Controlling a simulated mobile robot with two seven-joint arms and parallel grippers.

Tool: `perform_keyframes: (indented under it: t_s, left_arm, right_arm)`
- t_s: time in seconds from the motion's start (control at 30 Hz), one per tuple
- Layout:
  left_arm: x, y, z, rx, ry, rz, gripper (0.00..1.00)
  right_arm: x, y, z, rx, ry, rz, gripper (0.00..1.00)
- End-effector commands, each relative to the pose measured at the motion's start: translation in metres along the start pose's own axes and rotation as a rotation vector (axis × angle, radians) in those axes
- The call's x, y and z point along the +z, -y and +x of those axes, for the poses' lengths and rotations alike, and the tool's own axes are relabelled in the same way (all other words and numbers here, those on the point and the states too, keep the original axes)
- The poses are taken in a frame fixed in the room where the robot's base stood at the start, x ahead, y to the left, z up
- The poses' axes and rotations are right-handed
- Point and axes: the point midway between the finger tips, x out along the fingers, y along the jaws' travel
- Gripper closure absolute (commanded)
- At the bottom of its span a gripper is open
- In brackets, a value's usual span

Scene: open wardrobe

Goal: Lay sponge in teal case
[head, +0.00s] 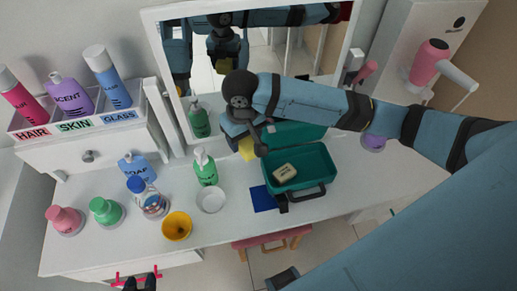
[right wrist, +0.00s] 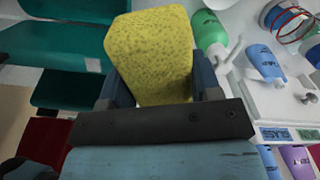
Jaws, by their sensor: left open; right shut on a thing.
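The yellow sponge (head: 247,150) is in my right gripper (head: 246,138), held above the back-left side of the case. The sponge fills the middle of the right wrist view (right wrist: 150,55), between the two fingers. The teal case (head: 327,174) stands open on the table with its lid raised at the back. A pale bar (head: 285,172) with dark lettering lies inside it. The case also shows at the left of the right wrist view (right wrist: 55,45).
A blue cloth (head: 262,199) lies left of the case. A green bottle (head: 205,168), white dish (head: 210,199) and yellow cup (head: 177,226) stand further left. A mirror (head: 345,45) rises behind. A purple item (head: 374,142) stands right of the case.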

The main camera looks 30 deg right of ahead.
Motion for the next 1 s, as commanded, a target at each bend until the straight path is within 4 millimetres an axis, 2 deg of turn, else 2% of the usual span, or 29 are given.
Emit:
perform_keyframes:
  t_s: [0.03, 0.27, 0.37, 0.73, 0.83, 1.0]
  left_arm:
    - [0.008, -0.001, 0.006, 0.002, -0.001, 0.0, 0.57]
    - [0.011, -0.002, 0.012, 0.006, -0.006, 0.002, 0.57]
    - [0.01, -0.001, 0.012, 0.006, -0.008, 0.003, 0.57]
    - [0.011, 0.001, 0.013, 0.001, -0.012, 0.005, 0.57]
    - [0.012, 0.002, 0.013, 0.001, -0.01, 0.005, 0.57]
    - [0.015, 0.002, 0.014, 0.001, -0.006, 0.005, 0.57]
  right_arm:
    - [0.003, 0.007, 0.017, -0.006, 0.009, -0.002, 0.64]
    - [0.006, 0.015, 0.044, -0.002, 0.019, -0.001, 0.64]
    - [0.007, 0.015, 0.065, 0.0, 0.021, -0.001, 0.64]
    - [0.009, 0.015, 0.162, 0.0, 0.019, -0.003, 0.64]
    - [0.009, 0.015, 0.178, -0.001, 0.017, -0.003, 0.64]
    - [0.009, 0.016, 0.191, -0.002, 0.016, -0.003, 0.64]
